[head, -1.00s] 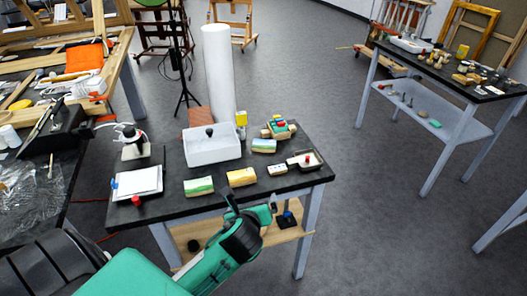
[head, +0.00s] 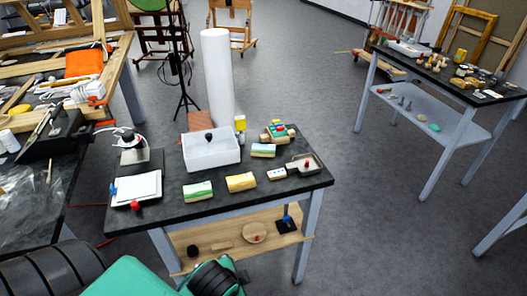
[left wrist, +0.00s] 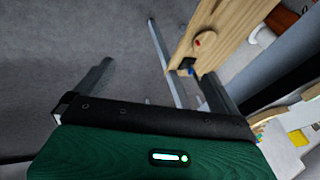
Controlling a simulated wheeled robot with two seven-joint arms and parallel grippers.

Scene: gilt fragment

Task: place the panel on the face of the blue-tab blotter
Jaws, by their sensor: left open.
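On the near table, a white pad (head: 138,187) lies at the left with a blue tab at its left edge and a red knob at its front; it looks like the blotter. Several small painted panels lie flat on the table: a green-striped one (head: 198,191), a yellow one (head: 240,182) and a green-blue one (head: 263,150). I cannot tell which is the task's panel. My left gripper (left wrist: 153,93) is open and empty, its fingers spread over the floor. My right gripper is not in view.
A white bin (head: 211,152) and tall white roll (head: 217,75) stand behind the panels. The lower shelf (head: 215,243) holds a round disc (head: 254,233) and a dark blue-topped block (head: 287,226). A cluttered bench is at the left. Open floor lies to the right.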

